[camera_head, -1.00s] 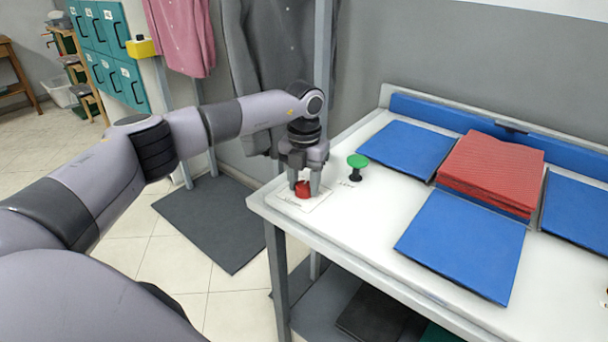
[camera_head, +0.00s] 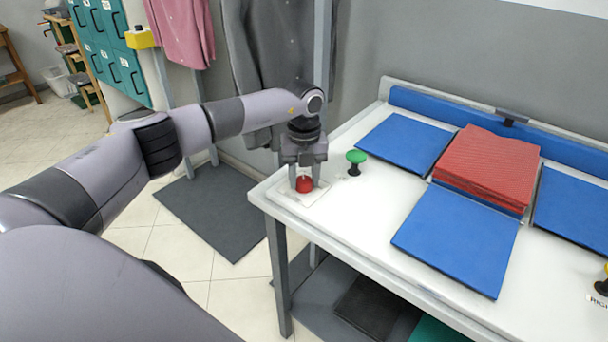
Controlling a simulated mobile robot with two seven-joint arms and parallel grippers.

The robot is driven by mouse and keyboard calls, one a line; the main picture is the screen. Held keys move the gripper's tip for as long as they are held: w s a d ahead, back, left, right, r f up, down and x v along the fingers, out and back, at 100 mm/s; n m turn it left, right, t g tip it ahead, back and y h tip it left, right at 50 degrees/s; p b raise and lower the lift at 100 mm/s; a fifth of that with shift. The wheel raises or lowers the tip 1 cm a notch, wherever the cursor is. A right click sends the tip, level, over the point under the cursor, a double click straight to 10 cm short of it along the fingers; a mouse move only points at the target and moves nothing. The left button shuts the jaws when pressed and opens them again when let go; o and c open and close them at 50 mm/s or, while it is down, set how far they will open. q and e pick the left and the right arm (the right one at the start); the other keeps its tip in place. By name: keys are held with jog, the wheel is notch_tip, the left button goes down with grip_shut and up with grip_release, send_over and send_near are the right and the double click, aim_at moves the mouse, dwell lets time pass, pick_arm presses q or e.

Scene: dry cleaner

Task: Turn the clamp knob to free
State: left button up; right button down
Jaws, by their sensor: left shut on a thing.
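The red clamp knob (camera_head: 304,185) stands on a pale plate (camera_head: 318,194) at the near left corner of the white table. My left gripper (camera_head: 304,181) points straight down over it, with its fingers shut on the knob's two sides. A pale pointer line shows on the knob's top, but its exact setting is too small to read. The plate's label is partly hidden by the gripper. My right gripper is not in view.
A green mushroom button (camera_head: 356,157) stands just right of the knob. Blue panels (camera_head: 457,238) lie around a folded red cloth (camera_head: 487,166) on the white table (camera_head: 375,222). A grey jacket (camera_head: 270,60) hangs behind my left arm.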

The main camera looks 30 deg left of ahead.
aim_at(304, 179)
pick_arm(q)
jog(key=shift+w+a+r, duration=0.1)
jog(key=o, duration=1.1)
jog(key=shift+c, duration=0.2)
jog(key=shift+r+b, duration=0.5)
jog(key=shift+r, duration=3.05)
